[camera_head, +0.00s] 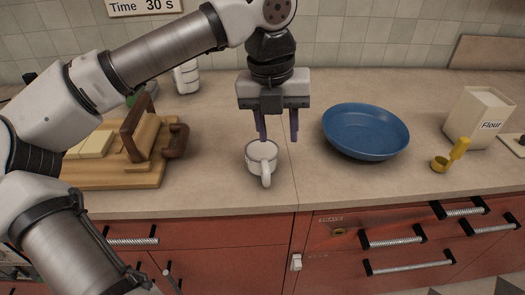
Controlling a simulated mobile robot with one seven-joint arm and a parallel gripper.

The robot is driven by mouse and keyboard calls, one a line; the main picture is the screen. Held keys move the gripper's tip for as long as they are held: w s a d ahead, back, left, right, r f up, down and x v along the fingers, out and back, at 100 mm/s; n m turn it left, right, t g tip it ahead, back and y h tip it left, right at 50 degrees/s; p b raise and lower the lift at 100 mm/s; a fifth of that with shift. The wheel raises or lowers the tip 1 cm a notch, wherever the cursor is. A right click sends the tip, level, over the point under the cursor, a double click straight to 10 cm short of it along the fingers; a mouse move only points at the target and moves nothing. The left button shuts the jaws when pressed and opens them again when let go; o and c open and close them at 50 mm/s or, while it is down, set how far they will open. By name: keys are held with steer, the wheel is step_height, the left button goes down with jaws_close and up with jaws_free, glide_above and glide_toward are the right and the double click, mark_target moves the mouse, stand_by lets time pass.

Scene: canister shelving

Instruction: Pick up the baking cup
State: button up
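A small white cup (256,168) with a handle stands upright on the countertop, near its front edge; it is the only cup that I can make out clearly, and I take it for the baking cup. Its handle points toward the front edge. My gripper (278,138) points down just above and behind the cup, slightly to its right. Its two dark fingers are apart with nothing between them. The left finger's tip is close to the cup's rim; I cannot tell whether they touch.
A blue bowl (366,132) stands close on the right. Farther right are a yellow scoop (449,157) and a flour box (479,116). A wooden board (122,178) with a brown-handled slicer stands left. A white container (187,77) is at the back. Red drawers lie below the counter edge.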

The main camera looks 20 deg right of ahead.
mark_target(267, 170)
steer(key=shift+n+y, duration=0.4)
steer(key=shift+y, duration=0.3)
steer(key=f, duration=0.2)
steer(key=w+a+f+p, duration=0.1)
steer(key=f, duration=0.5)
steer(key=shift+w+a+f, duration=0.15)
steer(key=shift+a+f, duration=0.05)
steer(key=shift+a, duration=0.15)
steer(key=shift+s+d+f+p, duration=0.1)
steer(key=shift+f+p, duration=0.6)
steer(key=shift+f, duration=0.8)
steer(key=shift+s+f+p, duration=0.1)
steer(key=shift+f+p, duration=0.55)
steer(key=shift+f, duration=0.85)
steer(key=shift+c, duration=0.4)
jaws_close()
